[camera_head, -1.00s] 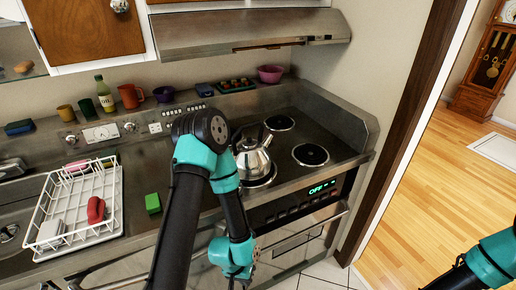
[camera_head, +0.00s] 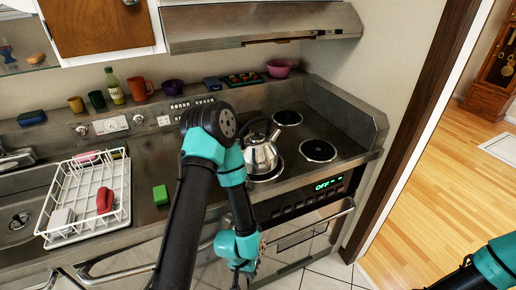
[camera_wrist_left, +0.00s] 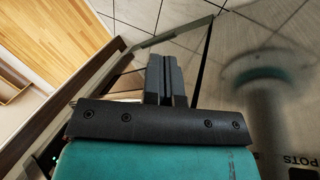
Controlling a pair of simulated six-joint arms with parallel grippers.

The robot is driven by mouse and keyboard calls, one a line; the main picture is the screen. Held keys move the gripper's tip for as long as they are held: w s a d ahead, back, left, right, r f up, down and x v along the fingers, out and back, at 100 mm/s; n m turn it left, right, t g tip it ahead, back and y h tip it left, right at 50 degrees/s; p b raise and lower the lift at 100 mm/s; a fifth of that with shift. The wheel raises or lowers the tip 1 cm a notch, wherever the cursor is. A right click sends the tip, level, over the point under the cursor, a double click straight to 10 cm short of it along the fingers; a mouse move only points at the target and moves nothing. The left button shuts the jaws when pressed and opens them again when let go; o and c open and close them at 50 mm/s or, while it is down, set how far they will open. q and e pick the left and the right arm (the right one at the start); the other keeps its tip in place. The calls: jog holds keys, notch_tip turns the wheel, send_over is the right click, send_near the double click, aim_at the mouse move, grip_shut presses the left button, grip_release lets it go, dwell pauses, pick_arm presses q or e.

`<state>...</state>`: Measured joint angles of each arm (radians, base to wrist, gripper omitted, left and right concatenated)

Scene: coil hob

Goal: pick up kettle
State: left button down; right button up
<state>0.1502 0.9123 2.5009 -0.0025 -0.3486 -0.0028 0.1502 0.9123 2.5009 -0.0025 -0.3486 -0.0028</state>
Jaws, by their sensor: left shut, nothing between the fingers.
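The shiny metal kettle (camera_head: 262,156), with a dark handle, stands upright on the front-left coil of the hob (camera_head: 345,148). My left arm passes in front of its left side in the head view. My left gripper points down in front of the oven, below and apart from the kettle; its fingertips are hard to see there. In the left wrist view the left gripper's fingers (camera_wrist_left: 167,78) are together with nothing between them. The kettle is not visible in that view. Only part of my right arm shows at the bottom right, without its gripper.
A white dish rack (camera_head: 88,205) with a red item (camera_head: 105,200) stands left of a green block (camera_head: 160,195) on the counter. Cups and a bottle (camera_head: 114,86) line the back. The range hood (camera_head: 262,25) overhangs the hob. The oven handle (camera_head: 305,230) juts out in front.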

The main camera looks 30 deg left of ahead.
pick_arm(q)
jog(key=c, duration=1)
grip_release()
